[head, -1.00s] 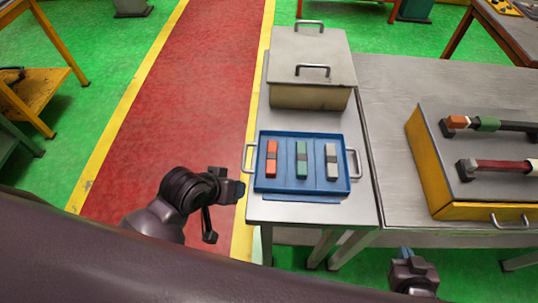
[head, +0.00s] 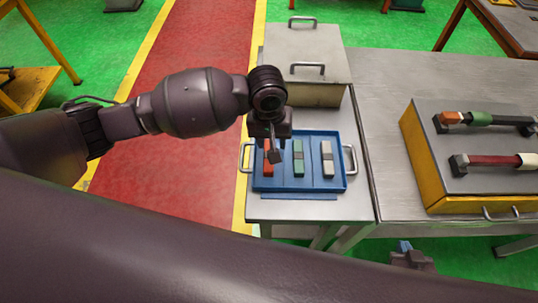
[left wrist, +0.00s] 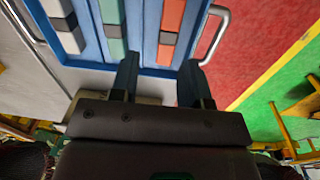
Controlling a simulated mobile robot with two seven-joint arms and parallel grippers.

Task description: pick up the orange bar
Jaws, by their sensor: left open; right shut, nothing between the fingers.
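The orange bar (head: 268,162), with a grey band at its middle, lies in the left compartment of the blue tray (head: 314,187). It also shows in the left wrist view (left wrist: 173,14). My left gripper (head: 271,150) is over the tray at this bar and partly hides it in the head view. In the left wrist view its two fingers (left wrist: 158,72) are apart, with the bar lined up with the gap beyond their tips and nothing held. My right gripper (head: 406,251) is low at the bottom right, shut and empty, partly cut off by my body.
A green bar (head: 298,159) and a white-grey bar (head: 327,159) lie in the other compartments. Tray handles stand at both sides. A metal box (head: 305,57) is behind the tray. A yellow-sided fixture (head: 425,165) holding bars stands on the right table.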

